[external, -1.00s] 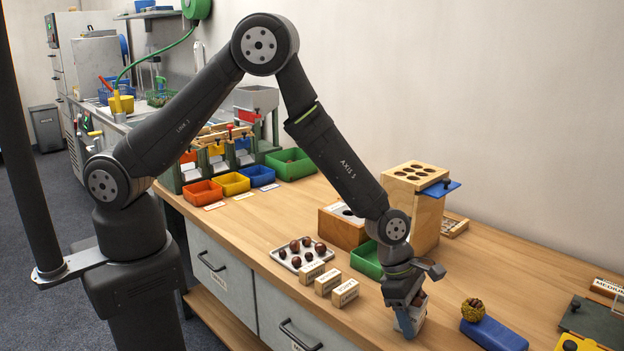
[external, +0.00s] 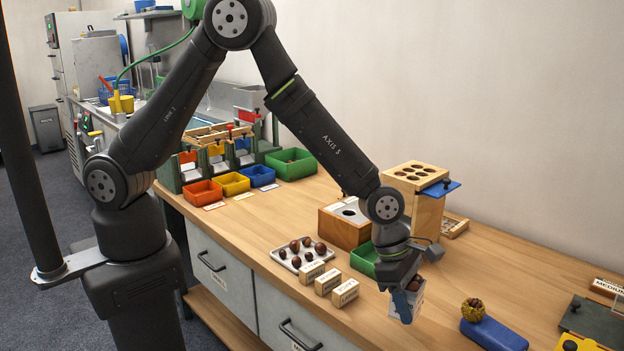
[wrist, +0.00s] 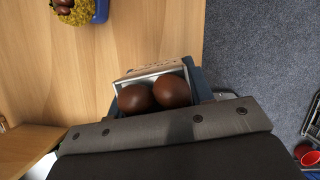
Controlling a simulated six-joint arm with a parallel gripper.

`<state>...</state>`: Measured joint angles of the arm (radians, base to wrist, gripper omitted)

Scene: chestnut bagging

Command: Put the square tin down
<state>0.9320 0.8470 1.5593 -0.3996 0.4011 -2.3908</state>
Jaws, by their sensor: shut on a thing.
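The square tin (external: 419,298) is a small pale box with printing on its side. In the wrist view the tin (wrist: 150,72) is open at the top, and two brown chestnuts (wrist: 172,91) show in it. My gripper (external: 404,306) is shut on the tin, with a blue finger against its near side in the external view. The tin is over the wooden bench, near its front edge. The finger hides part of the tin, and I cannot tell how large the gap under it is.
Left of the tin stand several labelled wooden blocks (external: 345,293) and a tray of chestnuts (external: 283,258). A green bin (external: 362,262) is behind. Bare bench (external: 450,285) lies between.

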